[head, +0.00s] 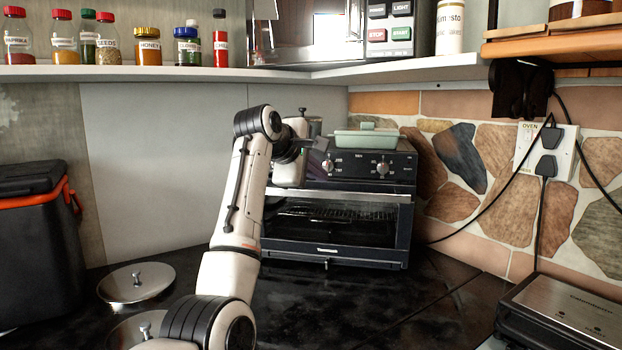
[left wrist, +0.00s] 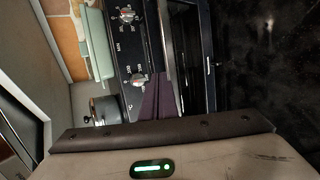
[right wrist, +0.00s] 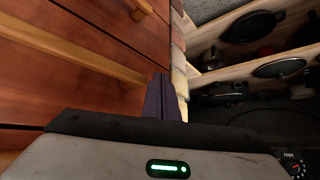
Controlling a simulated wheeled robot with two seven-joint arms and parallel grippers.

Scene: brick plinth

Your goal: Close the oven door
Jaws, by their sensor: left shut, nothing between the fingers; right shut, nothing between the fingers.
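The black oven (head: 340,245) stands on the dark counter, its front facing me. Its door (head: 335,222) has a glass window and a pale handle bar along its top, and a rack shows behind the glass. The door stands upright against the oven front; I cannot tell if a small gap is left. My right gripper (right wrist: 161,88) is shut and empty, outside the head view.
A pale green dish (head: 365,138) sits on the oven. A black bin with orange trim (head: 38,235) and a metal lid (head: 137,283) are at left. A grill (head: 570,310) is at front right, with cords behind. Wooden drawers (right wrist: 75,60) are beside my right gripper.

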